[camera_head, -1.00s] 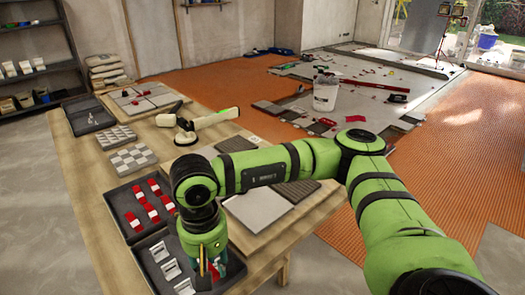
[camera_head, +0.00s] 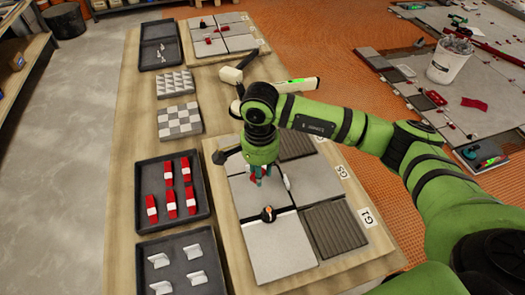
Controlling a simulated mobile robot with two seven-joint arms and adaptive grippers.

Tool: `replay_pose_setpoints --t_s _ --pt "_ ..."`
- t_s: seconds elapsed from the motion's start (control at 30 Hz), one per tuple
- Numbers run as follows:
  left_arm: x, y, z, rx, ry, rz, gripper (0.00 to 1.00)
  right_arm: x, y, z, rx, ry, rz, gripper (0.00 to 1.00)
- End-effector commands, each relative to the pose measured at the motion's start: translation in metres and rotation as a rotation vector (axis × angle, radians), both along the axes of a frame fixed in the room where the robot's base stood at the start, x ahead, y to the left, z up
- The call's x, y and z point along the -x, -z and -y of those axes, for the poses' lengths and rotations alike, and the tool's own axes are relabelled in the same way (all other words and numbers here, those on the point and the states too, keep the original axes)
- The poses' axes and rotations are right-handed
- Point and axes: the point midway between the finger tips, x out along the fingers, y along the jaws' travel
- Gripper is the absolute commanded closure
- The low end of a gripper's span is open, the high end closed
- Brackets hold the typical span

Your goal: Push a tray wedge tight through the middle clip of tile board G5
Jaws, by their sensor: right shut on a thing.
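The tile board (camera_head: 234,228) lies on the workbench with grey tiles, some ribbed. A card reading G5 (camera_head: 341,171) lies at its right edge. My right gripper (camera_head: 261,182) is over the board's middle, its teal fingers shut on a small red piece, probably a tray wedge, mostly hidden by the fingers. A pale clip (camera_head: 287,182) stands just right of the fingers. An orange and black piece (camera_head: 267,214) sits on a joint nearer the front. Whether the held piece touches a clip cannot be told. Red wedges (camera_head: 170,203) lie in a black tray (camera_head: 142,210). My left gripper is not in view.
A second black tray (camera_head: 212,285) holds white clips. Patterned tile samples (camera_head: 180,120), another tiled board (camera_head: 198,76) and a pale hand tool (camera_head: 285,86) lie farther back. A second card (camera_head: 367,217) is at the board's right edge. A white bucket (camera_head: 451,60) stands on the floor.

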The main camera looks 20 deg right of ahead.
Motion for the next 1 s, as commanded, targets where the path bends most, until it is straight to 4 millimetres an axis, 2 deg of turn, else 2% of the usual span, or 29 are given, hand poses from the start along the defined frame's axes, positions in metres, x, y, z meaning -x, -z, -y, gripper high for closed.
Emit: replay_pose_setpoints --t_s 0.03,0.1,0.2,0.3,0.5,0.67,0.8,1.0 --pt "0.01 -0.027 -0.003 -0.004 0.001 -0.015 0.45 0.0 -0.009 -0.003 -0.002 0.131 -0.014 0.84" --pt "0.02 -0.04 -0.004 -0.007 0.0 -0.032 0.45 -0.001 -0.003 -0.003 0.0 0.3 -0.012 0.84" --pt "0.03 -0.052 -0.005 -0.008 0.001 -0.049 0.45 0.0 0.005 -0.002 0.003 0.483 -0.007 0.84" --pt "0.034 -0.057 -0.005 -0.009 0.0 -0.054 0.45 0.001 0.012 -0.001 0.002 0.59 -0.002 0.84" --pt "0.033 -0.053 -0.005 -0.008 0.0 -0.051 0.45 0.001 0.022 0.0 0.003 0.637 0.002 0.84" --pt "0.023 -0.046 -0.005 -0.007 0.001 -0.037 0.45 0.001 0.032 0.0 0.003 0.634 0.002 0.84" --pt "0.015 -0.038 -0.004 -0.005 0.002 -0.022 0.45 0.001 0.045 0.0 0.003 0.633 0.002 0.84" --pt "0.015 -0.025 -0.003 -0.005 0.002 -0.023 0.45 0.001 0.064 0.0 0.002 0.633 0.001 0.84"
